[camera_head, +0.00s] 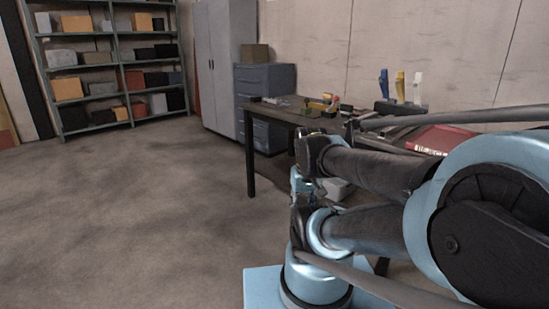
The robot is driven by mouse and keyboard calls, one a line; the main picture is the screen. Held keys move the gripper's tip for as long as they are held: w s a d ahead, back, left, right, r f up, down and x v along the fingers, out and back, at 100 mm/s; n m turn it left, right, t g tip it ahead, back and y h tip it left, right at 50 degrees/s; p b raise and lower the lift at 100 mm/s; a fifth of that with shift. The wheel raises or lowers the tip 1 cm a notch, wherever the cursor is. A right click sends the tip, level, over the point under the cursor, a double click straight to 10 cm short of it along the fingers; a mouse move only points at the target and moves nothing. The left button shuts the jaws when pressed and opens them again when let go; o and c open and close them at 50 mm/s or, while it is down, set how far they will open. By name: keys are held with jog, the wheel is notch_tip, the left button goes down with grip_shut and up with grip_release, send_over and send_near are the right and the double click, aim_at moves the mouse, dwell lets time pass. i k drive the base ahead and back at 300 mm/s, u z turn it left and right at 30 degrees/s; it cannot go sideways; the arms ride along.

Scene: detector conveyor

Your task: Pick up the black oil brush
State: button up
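The wooden-topped table (273,112) stands ahead, partly hidden behind my folded arm. Small coloured items (326,104), yellow, red and green, lie on its top near the back. Some small dark shapes are among them, but I cannot make out which, if any, is the black oil brush. My arm fills the right and lower middle of the view. No fingertips of my gripper can be made out, and its end is not clearly distinguishable from the arm links.
Blue (384,84), yellow (400,87) and white (417,88) upright items stand behind the table. A red case (437,140) is at the right. A blue drawer cabinet (265,80), grey locker (222,65) and loaded shelves (128,65) line the back. The left floor is clear.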

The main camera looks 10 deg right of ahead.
aim_at(347, 110)
jog(key=z, duration=0.6)
jog(key=i, duration=0.85)
jog(key=z, duration=0.5)
